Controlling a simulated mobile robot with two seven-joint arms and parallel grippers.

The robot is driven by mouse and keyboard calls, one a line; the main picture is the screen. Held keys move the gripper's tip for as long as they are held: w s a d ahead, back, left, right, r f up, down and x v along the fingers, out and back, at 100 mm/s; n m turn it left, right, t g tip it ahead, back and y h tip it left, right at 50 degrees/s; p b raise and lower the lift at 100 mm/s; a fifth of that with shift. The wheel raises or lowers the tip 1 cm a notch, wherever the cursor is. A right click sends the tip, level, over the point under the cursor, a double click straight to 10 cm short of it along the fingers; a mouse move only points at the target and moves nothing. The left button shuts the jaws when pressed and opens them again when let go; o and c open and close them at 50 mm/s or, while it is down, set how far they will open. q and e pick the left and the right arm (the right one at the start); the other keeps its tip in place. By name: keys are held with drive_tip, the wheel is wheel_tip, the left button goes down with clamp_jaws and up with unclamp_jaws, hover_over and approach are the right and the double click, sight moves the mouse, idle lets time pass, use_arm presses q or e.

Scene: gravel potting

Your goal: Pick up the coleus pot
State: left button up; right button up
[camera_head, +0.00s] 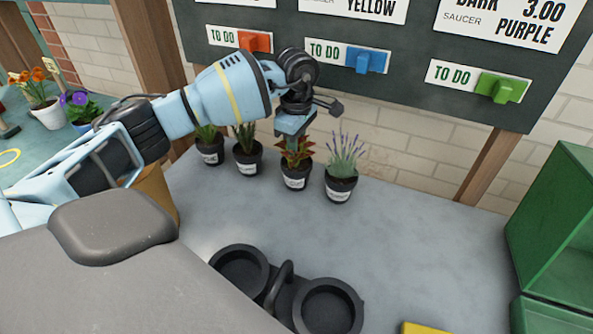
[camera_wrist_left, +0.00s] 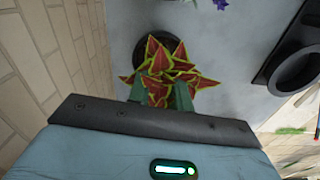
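The coleus pot (camera_head: 296,178) is a small black pot with a white label and red-and-green leaves. It stands upright on the grey table in a row of potted plants by the wall. My left gripper (camera_head: 297,147) is directly above it, pointing down, with fingertips among the leaves. In the left wrist view the two fingers (camera_wrist_left: 161,95) are apart, with coleus leaves (camera_wrist_left: 170,70) between and around them. The dark pot rim (camera_wrist_left: 142,50) shows partly behind the leaves; I see no finger contact with the pot. My right gripper is not in view.
A lavender pot (camera_head: 340,185) stands close on the right, and two other plant pots (camera_head: 247,158) (camera_head: 210,150) on the left. A black double-cup holder (camera_head: 328,306) is at the front. A green crate (camera_head: 555,235) stands at right. The table's middle right is clear.

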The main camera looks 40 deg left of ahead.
use_arm(q)
clamp_jaws()
drive_tip(key=shift+r, duration=0.2)
